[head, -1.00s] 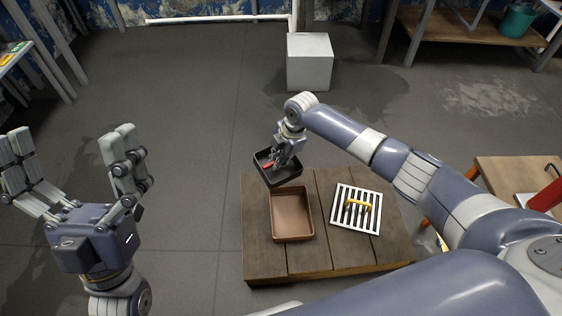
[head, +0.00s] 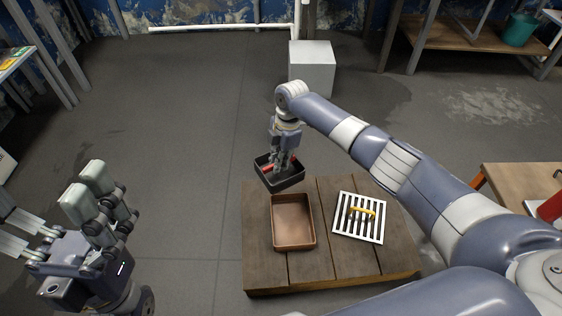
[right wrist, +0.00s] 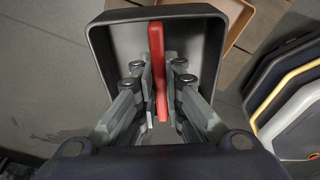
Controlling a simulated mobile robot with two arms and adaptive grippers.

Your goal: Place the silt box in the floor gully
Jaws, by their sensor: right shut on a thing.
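The silt box is a dark open box (head: 291,181) with a red handle (head: 267,167). My right gripper (head: 281,163) is shut on the handle and holds the box in the air, just behind the gully. In the right wrist view the handle (right wrist: 158,60) stands between the two fingers, inside the box (right wrist: 96,50). The floor gully (head: 293,222) is a brown, empty rectangular basin in the wooden platform. My left gripper (head: 62,222) is open and empty at the lower left, far from the box.
A white slotted grate (head: 346,228) with a yellow handle lies on the wooden platform (head: 264,262), right of the gully. A white block (head: 312,70) stands on the floor behind. A wooden table (head: 515,185) is at the right.

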